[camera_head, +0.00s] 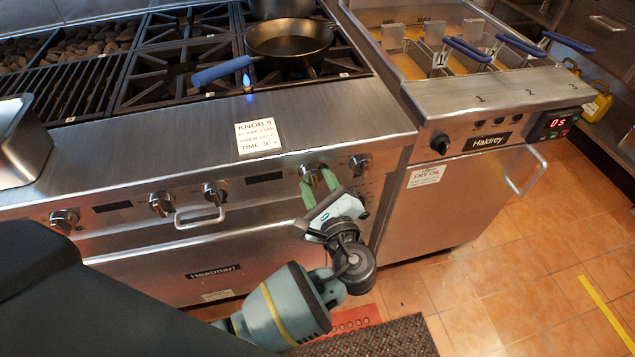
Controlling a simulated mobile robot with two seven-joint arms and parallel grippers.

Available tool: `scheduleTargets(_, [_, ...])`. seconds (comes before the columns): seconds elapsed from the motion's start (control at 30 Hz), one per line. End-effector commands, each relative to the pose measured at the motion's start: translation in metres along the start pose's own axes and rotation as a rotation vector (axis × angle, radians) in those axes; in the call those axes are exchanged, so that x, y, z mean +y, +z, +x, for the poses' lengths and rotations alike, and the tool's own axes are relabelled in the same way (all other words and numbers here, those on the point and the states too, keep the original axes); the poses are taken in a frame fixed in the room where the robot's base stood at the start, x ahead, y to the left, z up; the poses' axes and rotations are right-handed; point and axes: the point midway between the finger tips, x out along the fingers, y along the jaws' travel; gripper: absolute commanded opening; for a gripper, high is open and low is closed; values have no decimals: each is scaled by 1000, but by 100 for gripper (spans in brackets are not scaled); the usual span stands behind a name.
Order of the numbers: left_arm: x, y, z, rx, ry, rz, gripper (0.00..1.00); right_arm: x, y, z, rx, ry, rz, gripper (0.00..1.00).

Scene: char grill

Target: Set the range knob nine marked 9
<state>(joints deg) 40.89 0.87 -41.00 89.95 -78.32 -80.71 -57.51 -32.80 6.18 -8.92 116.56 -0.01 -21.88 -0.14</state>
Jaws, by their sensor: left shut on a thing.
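A range knob (311,168) sits on the steel front panel of the range, right of the middle. My left gripper (318,182) reaches up from below with its green fingers around this knob, shut on it. The fingers hide part of the knob, and I cannot read a number on it. Another knob (360,162) is just to its right, and more knobs (215,190) are to the left. A white card (258,136) on the range's front ledge begins with "KNOB 9". My right gripper is not in view.
A pan (289,42) with a blue handle rests on the burner grates, by a small blue flame (247,80). An oven handle (200,217) juts out below the panel. A fryer (490,95) with blue-handled baskets stands at right. Tiled floor at lower right is open.

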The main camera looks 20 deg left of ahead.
Motion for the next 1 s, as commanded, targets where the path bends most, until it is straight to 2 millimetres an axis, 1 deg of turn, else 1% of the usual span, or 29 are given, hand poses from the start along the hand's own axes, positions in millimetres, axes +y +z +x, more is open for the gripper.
scheduleTargets(0.3, [1,0,-1,20,16,-266,20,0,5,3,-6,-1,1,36])
scheduleTargets(0.6, [1,0,-1,35,26,-486,20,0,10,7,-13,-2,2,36])
scheduleTargets(0.8, [0,1,0,40,30,-579,20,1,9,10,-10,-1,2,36])
scheduleTargets(1.0, [-1,1,0,44,30,-625,20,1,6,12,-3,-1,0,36])
